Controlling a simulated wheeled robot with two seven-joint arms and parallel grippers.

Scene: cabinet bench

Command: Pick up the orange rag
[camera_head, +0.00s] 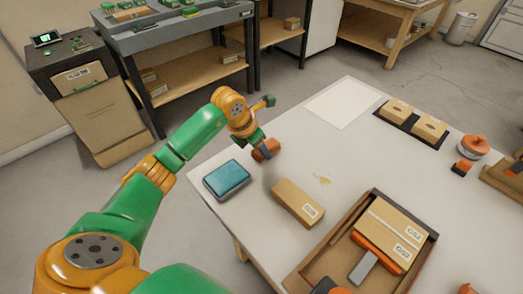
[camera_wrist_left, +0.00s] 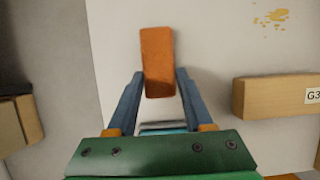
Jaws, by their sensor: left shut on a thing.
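The orange rag (camera_head: 266,150) shows as a small orange piece at my left gripper (camera_head: 258,146), over the left part of the white table. In the left wrist view the orange rag (camera_wrist_left: 157,60) is a flat, narrow orange rectangle. Its near end is between the blue fingertips of my left gripper (camera_wrist_left: 158,86), which are shut on it; the rest sticks out beyond them. I cannot tell clearly how far it is above the table. My right gripper is not in view.
On the table (camera_head: 230,222) are a teal-blue item in a dark tray (camera_head: 227,180), a cardboard box (camera_head: 298,203), a brown wooden tray (camera_head: 312,272) with boxes, a black tray with two boxes (camera_head: 412,122) and an orange-lidded pot (camera_head: 472,147). A pale sheet (camera_head: 342,103) lies at the back.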

